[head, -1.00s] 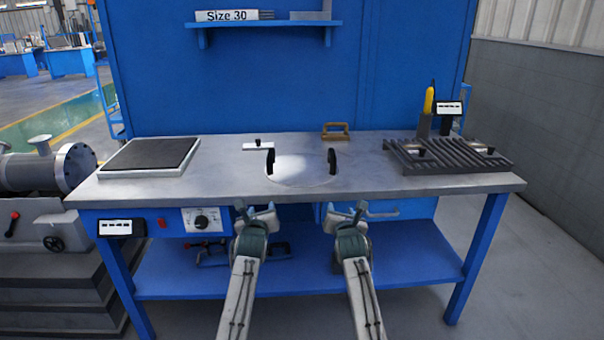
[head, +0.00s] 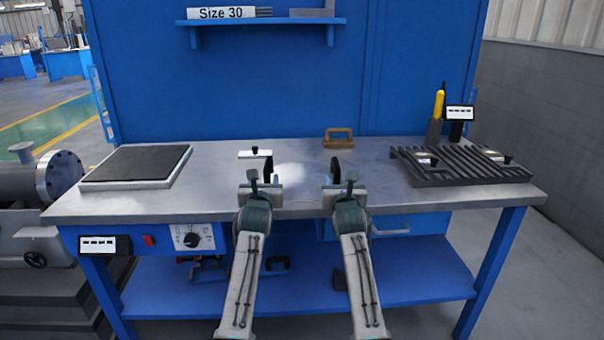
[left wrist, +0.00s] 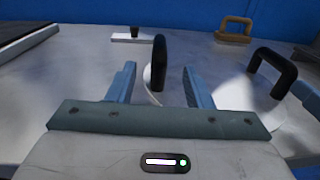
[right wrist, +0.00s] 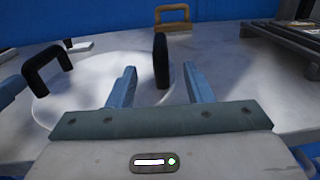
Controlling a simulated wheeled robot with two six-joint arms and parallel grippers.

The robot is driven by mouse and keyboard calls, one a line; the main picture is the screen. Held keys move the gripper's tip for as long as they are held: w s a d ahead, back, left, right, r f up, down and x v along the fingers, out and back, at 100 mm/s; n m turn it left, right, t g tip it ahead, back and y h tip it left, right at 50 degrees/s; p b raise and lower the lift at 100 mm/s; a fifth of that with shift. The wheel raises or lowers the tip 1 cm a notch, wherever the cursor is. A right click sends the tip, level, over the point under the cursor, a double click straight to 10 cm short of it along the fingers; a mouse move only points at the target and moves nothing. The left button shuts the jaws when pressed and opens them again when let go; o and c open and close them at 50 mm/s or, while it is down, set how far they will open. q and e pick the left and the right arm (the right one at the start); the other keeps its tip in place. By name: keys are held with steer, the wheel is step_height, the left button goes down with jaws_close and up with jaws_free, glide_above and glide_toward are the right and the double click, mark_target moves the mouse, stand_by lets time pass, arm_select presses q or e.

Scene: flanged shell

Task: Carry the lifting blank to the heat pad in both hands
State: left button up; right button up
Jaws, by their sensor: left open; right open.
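The blank (head: 302,182) is a pale round disc lying on the bench top, with two upright black handles. My left gripper (head: 262,182) is open at the left handle (head: 268,168). In the left wrist view this handle (left wrist: 159,62) stands edge-on between the open fingers, with gaps on both sides. My right gripper (head: 343,182) is open at the right handle (head: 335,170). In the right wrist view that handle (right wrist: 161,60) also stands between the open fingers, not gripped. The heat pad (head: 138,164), a dark square plate on a pale base, sits at the bench's left end.
A dark slatted rack (head: 460,168) stands on the right of the bench (head: 222,170). A brown handled block (head: 339,138) and a small white plate with a black knob (head: 255,153) lie behind the blank. Bench top between blank and heat pad is mostly clear.

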mark_target(268, 162)
arm_select(q)
steer(key=shift+s+r, duration=0.3)
arm_select(e)
steer(key=shift+s+r, duration=0.3)
steer(key=shift+r, duration=0.05)
arm_select(q)
steer(key=shift+w+f, duration=0.1)
steer(key=shift+w, duration=5.35)
arm_select(e)
steer(key=shift+w+f, duration=0.15)
steer(key=shift+w, duration=5.3)
arm_select(q)
steer(key=shift+c, duration=0.3)
arm_select(e)
steer(key=shift+c, duration=0.3)
arm_select(q)
jaws_close()
arm_select(e)
jaws_close()
arm_select(q)
steer(key=shift+r, duration=0.3)
arm_select(e)
steer(key=shift+r, duration=0.35)
arm_select(q)
steer(key=shift+w+f, duration=0.1)
steer(key=shift+w, duration=0.05)
arm_select(e)
steer(key=shift+w+f, duration=0.1)
steer(key=shift+w, duration=0.05)
